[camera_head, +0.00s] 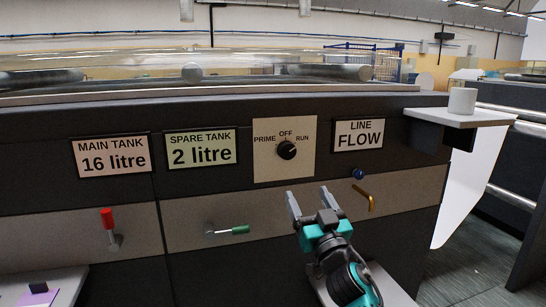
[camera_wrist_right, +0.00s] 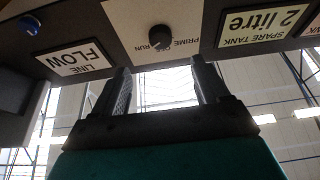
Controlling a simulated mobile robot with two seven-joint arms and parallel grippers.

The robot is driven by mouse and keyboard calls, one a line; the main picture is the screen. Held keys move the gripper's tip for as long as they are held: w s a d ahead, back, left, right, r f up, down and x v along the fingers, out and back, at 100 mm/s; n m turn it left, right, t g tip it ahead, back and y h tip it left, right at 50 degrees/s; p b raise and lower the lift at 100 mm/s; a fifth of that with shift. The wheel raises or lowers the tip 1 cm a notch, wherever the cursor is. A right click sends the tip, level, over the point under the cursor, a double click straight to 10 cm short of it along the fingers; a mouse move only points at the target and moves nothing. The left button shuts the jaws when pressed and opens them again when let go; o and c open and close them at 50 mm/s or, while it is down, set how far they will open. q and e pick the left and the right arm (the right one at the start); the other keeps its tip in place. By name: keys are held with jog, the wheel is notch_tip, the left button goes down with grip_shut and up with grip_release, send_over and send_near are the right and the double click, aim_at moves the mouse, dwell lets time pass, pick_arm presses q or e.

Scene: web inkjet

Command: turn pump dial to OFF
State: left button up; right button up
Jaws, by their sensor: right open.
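The pump dial (camera_head: 287,150) is a round black knob on a beige plate (camera_head: 266,170), with PRIME at left, OFF above and RUN at right. A small light mark on the knob appears to point to the upper right, towards RUN. My right gripper (camera_head: 308,191) is open and empty, below the dial and apart from it, fingers pointing up. In the right wrist view the dial (camera_wrist_right: 160,38) shows upside down, beyond and roughly between the two fingertips (camera_wrist_right: 161,70). My left gripper is not in view.
Signs MAIN TANK 16 litre (camera_head: 113,156), SPARE TANK 2 litre (camera_head: 202,149) and LINE FLOW (camera_head: 359,135) flank the dial. Below are a red-handled valve (camera_head: 107,218), a green-handled lever (camera_head: 240,230), a blue knob (camera_head: 358,173) and a brass hook (camera_head: 368,200). A white cup (camera_head: 462,101) stands on a shelf at right.

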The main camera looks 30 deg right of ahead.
aim_at(288, 154)
jog(key=x, duration=1.3)
jog(key=shift+w+d+r, duration=0.1)
jog(key=shift+w+r, duration=0.1)
jog(key=shift+r, duration=0.25)
jog(key=c, duration=1)
